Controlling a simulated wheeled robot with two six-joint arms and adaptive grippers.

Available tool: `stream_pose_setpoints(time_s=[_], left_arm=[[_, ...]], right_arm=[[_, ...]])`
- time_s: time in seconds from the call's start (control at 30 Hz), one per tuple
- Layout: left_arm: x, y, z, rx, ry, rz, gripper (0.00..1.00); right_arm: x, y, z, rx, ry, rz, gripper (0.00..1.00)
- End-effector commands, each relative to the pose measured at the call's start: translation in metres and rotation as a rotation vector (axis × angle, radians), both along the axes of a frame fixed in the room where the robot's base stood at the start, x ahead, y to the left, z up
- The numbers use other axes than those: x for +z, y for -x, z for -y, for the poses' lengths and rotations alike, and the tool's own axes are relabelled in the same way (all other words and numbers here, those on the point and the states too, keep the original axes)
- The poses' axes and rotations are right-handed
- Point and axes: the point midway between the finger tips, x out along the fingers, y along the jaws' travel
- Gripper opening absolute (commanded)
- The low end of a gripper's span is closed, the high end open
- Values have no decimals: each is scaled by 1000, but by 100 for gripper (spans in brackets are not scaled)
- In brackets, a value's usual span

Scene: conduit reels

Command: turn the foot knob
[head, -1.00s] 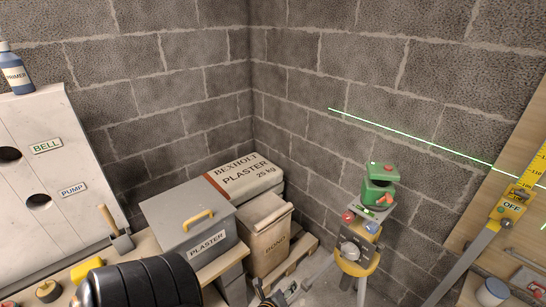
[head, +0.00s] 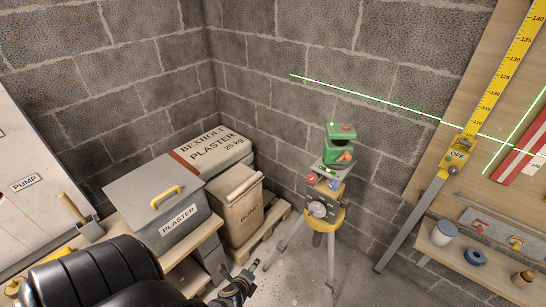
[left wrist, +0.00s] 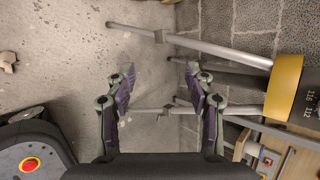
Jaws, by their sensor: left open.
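A green laser unit (head: 340,147) with a red-orange knob (head: 345,157) sits on a small grey plate on a tripod (head: 331,250). Under the plate are a red knob (head: 311,178) and a blue knob (head: 334,185). A grey dial (head: 319,209) is on the yellow tripod head (head: 339,216). I cannot tell which is the foot knob. My left gripper (head: 254,266) is low and left of the tripod, apart from it. My right gripper is not seen.
A grey PLASTER box (head: 160,212), a BOND bag (head: 240,205) and a plaster sack (head: 212,150) stand left of the tripod. Bare floor lies around the tripod legs.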

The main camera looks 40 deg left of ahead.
Motion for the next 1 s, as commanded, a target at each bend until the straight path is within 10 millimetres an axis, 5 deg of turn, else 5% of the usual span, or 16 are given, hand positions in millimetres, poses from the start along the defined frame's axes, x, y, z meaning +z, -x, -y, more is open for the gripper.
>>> stream_pose_setpoints(time_s=[0.13,0.27,0.4,0.6,0.73,1.0], left_arm=[[31,-38,-13,114,134,166,54],[104,-95,-19,282,466,457,54],[194,-135,0,392,941,699,54],[289,-148,44,438,1519,791,54],[316,-146,59,446,1692,777,54],[323,-150,61,456,1727,775,54]], right_arm=[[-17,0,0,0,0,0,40],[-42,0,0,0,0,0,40],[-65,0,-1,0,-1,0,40],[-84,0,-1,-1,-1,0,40],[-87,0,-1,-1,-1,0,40],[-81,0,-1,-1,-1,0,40]])
